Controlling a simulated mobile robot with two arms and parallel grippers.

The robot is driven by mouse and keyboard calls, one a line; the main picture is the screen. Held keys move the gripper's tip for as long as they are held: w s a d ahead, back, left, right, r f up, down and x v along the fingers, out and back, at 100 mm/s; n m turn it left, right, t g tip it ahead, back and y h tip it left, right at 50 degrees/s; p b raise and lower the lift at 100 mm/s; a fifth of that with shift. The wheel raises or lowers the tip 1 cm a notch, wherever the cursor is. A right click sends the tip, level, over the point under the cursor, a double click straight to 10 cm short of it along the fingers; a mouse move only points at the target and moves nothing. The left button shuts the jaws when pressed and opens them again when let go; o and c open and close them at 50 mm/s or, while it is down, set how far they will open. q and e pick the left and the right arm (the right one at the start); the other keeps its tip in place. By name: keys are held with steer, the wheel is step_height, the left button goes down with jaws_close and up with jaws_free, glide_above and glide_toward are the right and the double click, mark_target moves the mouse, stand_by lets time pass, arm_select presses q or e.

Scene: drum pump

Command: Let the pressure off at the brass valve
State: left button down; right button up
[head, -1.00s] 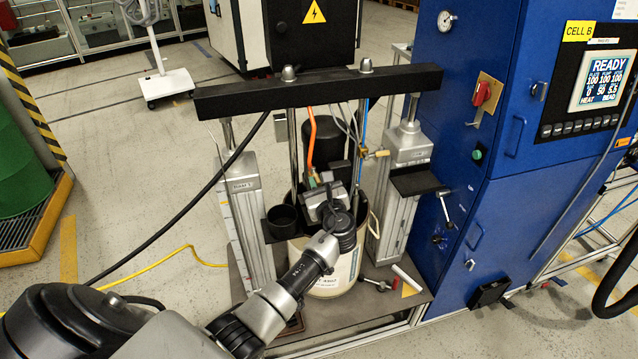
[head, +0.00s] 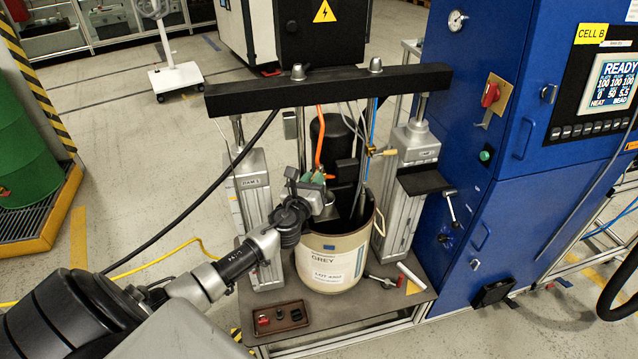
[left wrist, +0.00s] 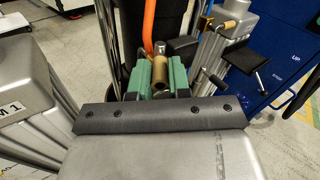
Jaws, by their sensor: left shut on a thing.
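My left gripper (head: 319,179) reaches over the drum's rim from the left, between the two grey columns. In the left wrist view its green finger pads (left wrist: 160,88) are shut on a short brass-coloured cylinder (left wrist: 161,70), seen nearly end-on below the orange hose (left wrist: 149,28). Whether this cylinder is the valve itself or its handle I cannot tell. Another brass fitting with a tan handle (head: 385,152) sits on the blue line to the right, apart from the gripper; it also shows in the left wrist view (left wrist: 228,26). My right gripper is out of view.
The open drum (head: 335,262) marked GREY stands on the base plate under a black crossbeam (head: 330,88). A small tray (head: 275,320) lies in front. The blue cabinet (head: 530,215) with a READY screen closes off the right. A yellow cable crosses the open floor at left.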

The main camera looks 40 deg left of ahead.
arm_select(q)
steer(key=shift+w+a+m+g+h+b, duration=0.15)
steer(key=shift+a+m+h+b, duration=0.5)
steer(key=shift+m+h+b, duration=1.25)
steer(key=shift+a+m+g+h+b, duration=0.25)
steer(key=shift+a+m+h+b, duration=0.45)
steer(key=shift+h+b, duration=2.15)
steer(key=shift+w+a+m+g+h+b, duration=0.15)
steer(key=shift+a+m+h+b, duration=0.4)
steer(key=shift+m+h+b, duration=1.9)
steer(key=shift+s+n+y+b, duration=0.1)
steer(key=shift+n+y+b, duration=0.9)
steer(key=shift+n+y, duration=0.1)
steer(key=c, duration=1.1)
jaws_free()
steer(key=shift+b+v, duration=0.95)
steer(key=shift+v, duration=4.45)
